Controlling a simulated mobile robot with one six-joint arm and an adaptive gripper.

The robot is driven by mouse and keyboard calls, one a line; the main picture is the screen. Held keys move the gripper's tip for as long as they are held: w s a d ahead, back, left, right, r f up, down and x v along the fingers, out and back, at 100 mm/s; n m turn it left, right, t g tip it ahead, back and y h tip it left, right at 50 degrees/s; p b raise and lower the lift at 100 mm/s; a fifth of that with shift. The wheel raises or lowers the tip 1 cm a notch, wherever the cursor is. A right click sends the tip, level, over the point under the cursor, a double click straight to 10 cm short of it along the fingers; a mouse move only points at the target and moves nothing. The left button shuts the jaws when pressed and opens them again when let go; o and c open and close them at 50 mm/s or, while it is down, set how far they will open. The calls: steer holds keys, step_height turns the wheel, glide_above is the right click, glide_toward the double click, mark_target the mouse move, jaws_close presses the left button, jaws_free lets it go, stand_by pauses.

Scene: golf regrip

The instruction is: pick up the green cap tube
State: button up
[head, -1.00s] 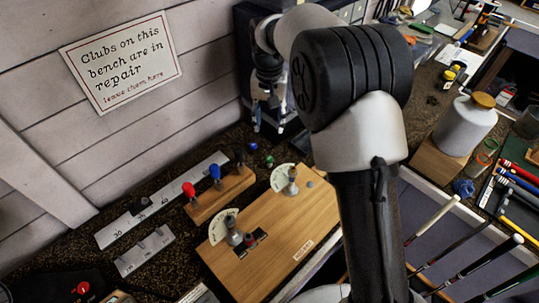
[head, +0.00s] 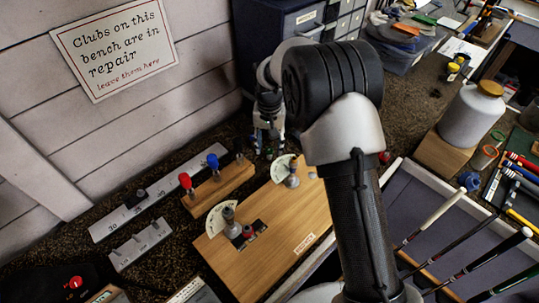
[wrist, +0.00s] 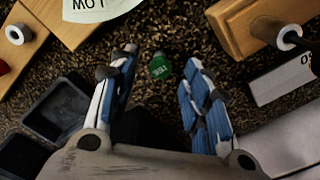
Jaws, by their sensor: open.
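In the head view my gripper (head: 268,143) points down at the back of the bench, beyond the wooden board. The green cap is not clearly visible there.
A wooden block (head: 222,187) holds red-capped and blue-capped pieces to the left. The wooden board (head: 265,255) with dials stands close in front. A dark drawer cabinet (head: 290,22) is behind my gripper. Dark trays (wrist: 58,105) show at the left in the wrist view.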

mark_target(270, 150)
step_height(270, 150, down, 4)
steer(key=shift+r+b, duration=0.25)
steer(key=shift+b, duration=0.1)
steer(key=shift+r, duration=0.1)
steer(key=shift+c, duration=0.6)
jaws_close()
